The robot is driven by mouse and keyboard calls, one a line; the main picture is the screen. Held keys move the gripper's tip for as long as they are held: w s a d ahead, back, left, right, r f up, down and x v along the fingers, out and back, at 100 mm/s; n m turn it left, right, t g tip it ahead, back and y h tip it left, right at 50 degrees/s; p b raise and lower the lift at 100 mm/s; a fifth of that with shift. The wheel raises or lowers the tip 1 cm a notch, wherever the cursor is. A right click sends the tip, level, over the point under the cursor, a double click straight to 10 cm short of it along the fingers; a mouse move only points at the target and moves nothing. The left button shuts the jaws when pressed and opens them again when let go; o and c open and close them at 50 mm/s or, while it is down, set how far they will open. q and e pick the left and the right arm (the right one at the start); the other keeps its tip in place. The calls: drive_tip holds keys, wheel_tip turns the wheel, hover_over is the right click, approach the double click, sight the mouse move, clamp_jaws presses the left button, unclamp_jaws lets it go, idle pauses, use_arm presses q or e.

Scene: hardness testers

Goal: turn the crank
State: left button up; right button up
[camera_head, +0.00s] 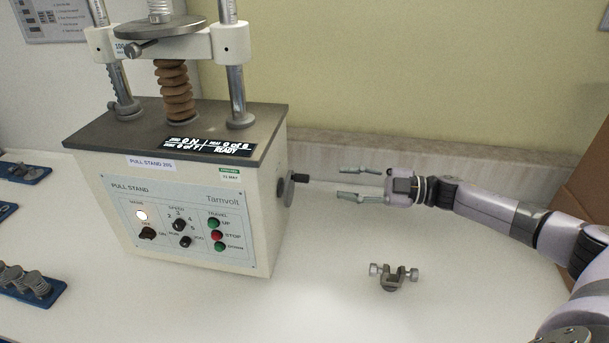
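The crank (286,188) sits on the right side wall of the pull stand (180,215). It is a grey disc with a short black handle knob that sticks out to the right. My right gripper (342,182) comes in from the right and is open, its two fingers apart and pointing left toward the crank. In the picture the fingertips are a little to the right of the black knob, with a gap between them and nothing in the grip. My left gripper is not in view.
A small metal clamp (393,277) with two thumbscrews lies on the white table (320,300) below my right gripper. Blue trays (30,290) with metal parts lie at the left edge. A wall ledge (360,160) runs behind. The table right of the stand is mostly clear.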

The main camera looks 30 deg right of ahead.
sight(305, 179)
drive_tip(key=p+x, duration=0.2)
drive_tip(key=x, duration=0.8)
drive_tip(key=shift+w+a, duration=0.15)
drive_tip(key=shift+a, duration=0.1)
drive_tip(key=shift+c, duration=0.4)
clamp_jaws()
